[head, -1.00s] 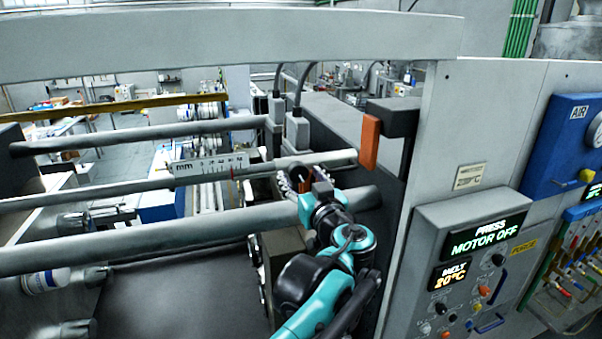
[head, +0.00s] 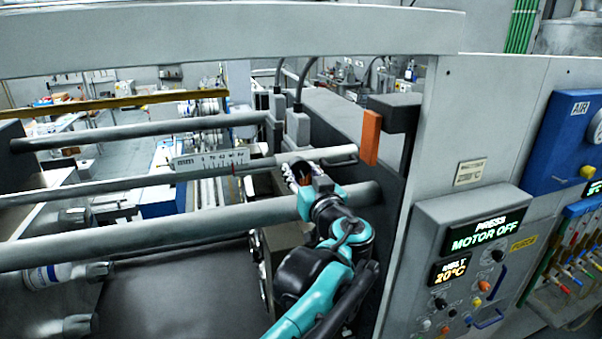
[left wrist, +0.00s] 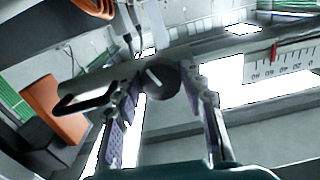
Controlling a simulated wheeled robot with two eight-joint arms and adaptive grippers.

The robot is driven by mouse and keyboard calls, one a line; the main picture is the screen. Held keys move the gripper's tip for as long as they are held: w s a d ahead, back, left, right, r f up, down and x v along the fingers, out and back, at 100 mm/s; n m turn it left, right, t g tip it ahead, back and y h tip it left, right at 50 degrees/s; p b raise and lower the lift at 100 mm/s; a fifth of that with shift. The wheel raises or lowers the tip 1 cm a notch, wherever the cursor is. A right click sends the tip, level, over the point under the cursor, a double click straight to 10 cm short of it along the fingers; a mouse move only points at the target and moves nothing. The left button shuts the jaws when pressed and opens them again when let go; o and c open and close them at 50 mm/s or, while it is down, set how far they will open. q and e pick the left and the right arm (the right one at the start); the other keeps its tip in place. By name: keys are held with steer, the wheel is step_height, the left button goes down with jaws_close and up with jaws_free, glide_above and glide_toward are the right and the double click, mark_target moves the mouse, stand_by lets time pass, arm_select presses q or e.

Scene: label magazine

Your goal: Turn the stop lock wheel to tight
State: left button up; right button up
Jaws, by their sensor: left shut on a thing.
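The stop lock wheel is a dark round knob (left wrist: 160,80) with a white line across its face, seen in the left wrist view beside a grey rod. The line runs at a slant. My left gripper (head: 303,172) is at the rod with the mm scale in the head view, with its fingers on either side of the knob and shut on it. In the head view my gripper and wrist hide the knob. Any tight or loose marking is not readable. My right gripper is not in view.
A white mm scale (head: 210,160) with a red pointer lies along the rod. An orange block (head: 371,138) hangs at the right. A thick grey bar (head: 150,238) runs close below my gripper. A control panel (head: 470,250) reads "MOTOR OFF" at the right.

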arm_select(q)
steer(key=m+b, duration=0.1)
steer(key=m, duration=0.5)
steer(key=shift+m, duration=0.3)
steer(key=m, duration=0.3)
steer(key=shift+a+m, duration=0.1)
steer(key=shift+m, duration=0.3)
steer(key=m, duration=0.3)
steer(key=shift+r+m+b, duration=0.1)
steer(key=shift+m+b, duration=0.2)
steer(key=shift+b, duration=0.05)
steer(key=m, duration=0.3)
steer(key=shift+m, duration=0.3)
steer(key=m, duration=0.3)
steer(key=shift+m, duration=0.3)
steer(key=m, duration=0.3)
steer(key=shift+r+m+b, duration=0.1)
steer(key=shift+m+b, duration=0.2)
steer(key=shift+m, duration=1.7)
